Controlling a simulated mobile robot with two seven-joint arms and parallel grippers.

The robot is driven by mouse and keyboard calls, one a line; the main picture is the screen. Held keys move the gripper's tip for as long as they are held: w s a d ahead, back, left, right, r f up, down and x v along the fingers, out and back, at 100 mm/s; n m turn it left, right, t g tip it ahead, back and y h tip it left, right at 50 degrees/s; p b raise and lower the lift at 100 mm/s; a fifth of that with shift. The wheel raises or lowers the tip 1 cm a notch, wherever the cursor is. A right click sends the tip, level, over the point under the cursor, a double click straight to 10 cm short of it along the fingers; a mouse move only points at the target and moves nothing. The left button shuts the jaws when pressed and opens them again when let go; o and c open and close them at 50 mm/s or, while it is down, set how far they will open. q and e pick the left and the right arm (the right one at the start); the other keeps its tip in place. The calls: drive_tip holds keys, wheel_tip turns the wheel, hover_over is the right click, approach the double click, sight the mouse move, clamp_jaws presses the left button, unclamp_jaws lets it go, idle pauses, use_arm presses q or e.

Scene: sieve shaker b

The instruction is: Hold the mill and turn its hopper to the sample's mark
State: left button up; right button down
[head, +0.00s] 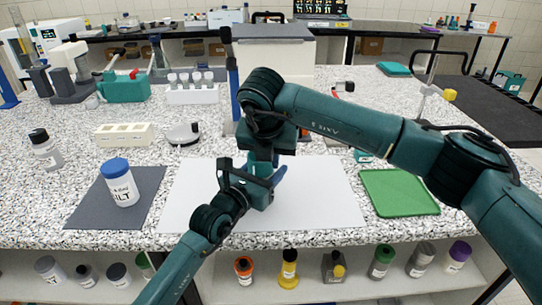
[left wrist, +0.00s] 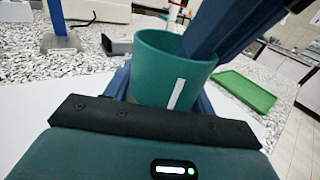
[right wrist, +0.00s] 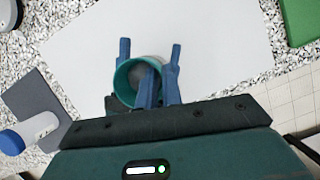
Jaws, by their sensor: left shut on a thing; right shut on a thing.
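The mill is a teal cylinder with an open round top (left wrist: 160,85); a white vertical mark shows on its side in the left wrist view. It stands over the white sheet (head: 335,195), mostly hidden by my arms in the head view. My left gripper (head: 262,185) is shut on the mill, its blue fingers low along both sides. My right gripper (right wrist: 160,85) reaches from above and is shut on the upper wall, one blue finger inside the opening. The sample, a white jar with a blue cap (head: 121,183) reading "ILT", stands on a grey mat (head: 85,215).
Behind are a white block with holes (head: 123,134), a small round silver device (head: 183,135), a vial rack (head: 192,94) and a small black-capped jar (head: 45,149). Several jars stand on the shelf below the bench edge.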

drive_tip(key=m, duration=0.2)
drive_tip(key=m+h, duration=0.1)
drive_tip(key=m, duration=0.1)
drive_tip(key=m+g+h, duration=0.1)
drive_tip(key=m, duration=0.1)
drive_tip(key=shift+s, duration=0.4)
drive_tip(key=shift+m, duration=0.3)
drive_tip(key=shift+a, duration=0.1)
drive_tip(key=c, duration=1.7)
unclamp_jaws()
drive_tip(key=shift+s+a+r, duration=0.1)
drive_tip(key=shift+a+r, duration=0.1)
drive_tip(key=shift+r, duration=0.2)
drive_tip(key=v, duration=1.1)
drive_tip(key=shift+s+a, duration=0.15)
drive_tip(key=shift+a, duration=0.1)
